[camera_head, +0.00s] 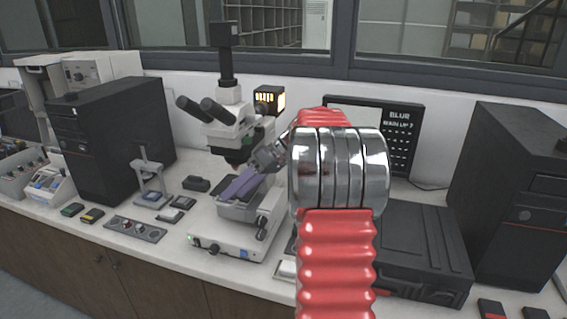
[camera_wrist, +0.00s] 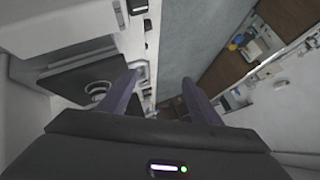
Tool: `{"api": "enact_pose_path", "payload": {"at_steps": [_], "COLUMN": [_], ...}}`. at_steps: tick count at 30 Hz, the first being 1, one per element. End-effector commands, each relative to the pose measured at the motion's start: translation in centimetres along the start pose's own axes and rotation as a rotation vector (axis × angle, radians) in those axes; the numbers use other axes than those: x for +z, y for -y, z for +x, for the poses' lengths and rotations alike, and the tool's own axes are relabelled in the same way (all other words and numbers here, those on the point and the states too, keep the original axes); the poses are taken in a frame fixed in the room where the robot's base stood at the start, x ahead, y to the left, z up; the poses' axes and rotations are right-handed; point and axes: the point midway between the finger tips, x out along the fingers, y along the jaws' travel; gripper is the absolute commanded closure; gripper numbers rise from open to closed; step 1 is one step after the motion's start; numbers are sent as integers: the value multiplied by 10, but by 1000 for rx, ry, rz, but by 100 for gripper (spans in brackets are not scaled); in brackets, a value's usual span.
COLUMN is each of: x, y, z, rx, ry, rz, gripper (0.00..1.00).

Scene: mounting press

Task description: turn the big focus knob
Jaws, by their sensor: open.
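A white microscope with black eyepieces (camera_head: 232,128) stands on the bench in the head view. Its stage and base are partly hidden behind my gripper and arm. Small dark knobs (camera_head: 262,222) show at the right of its base, below the stage. The wrist view shows a dark knob (camera_wrist: 138,6) at the top and the black stage (camera_wrist: 88,84) at left. I cannot tell which knob is the big focus knob. My gripper (camera_head: 232,192) has purple fingers over the stage area. In the wrist view its fingers (camera_wrist: 160,77) are apart with nothing between them.
A lit lamp box (camera_head: 268,100) stands behind the microscope. A black case (camera_head: 415,240) lies to its right. A black computer tower (camera_head: 110,125) stands at left. Small slides and holders (camera_head: 135,229) lie on the bench at front left.

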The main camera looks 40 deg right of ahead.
Motion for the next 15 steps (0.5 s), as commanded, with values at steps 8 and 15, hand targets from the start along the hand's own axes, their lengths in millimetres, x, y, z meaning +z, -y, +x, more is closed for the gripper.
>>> {"api": "enact_pose_path", "payload": {"at_steps": [8,15], "x": [-9,1], "y": [-80,-153], "z": [-42,-95], "rx": [-31,13], "ry": [-236,-477], "rz": [-145,-317], "gripper": [42,42]}}
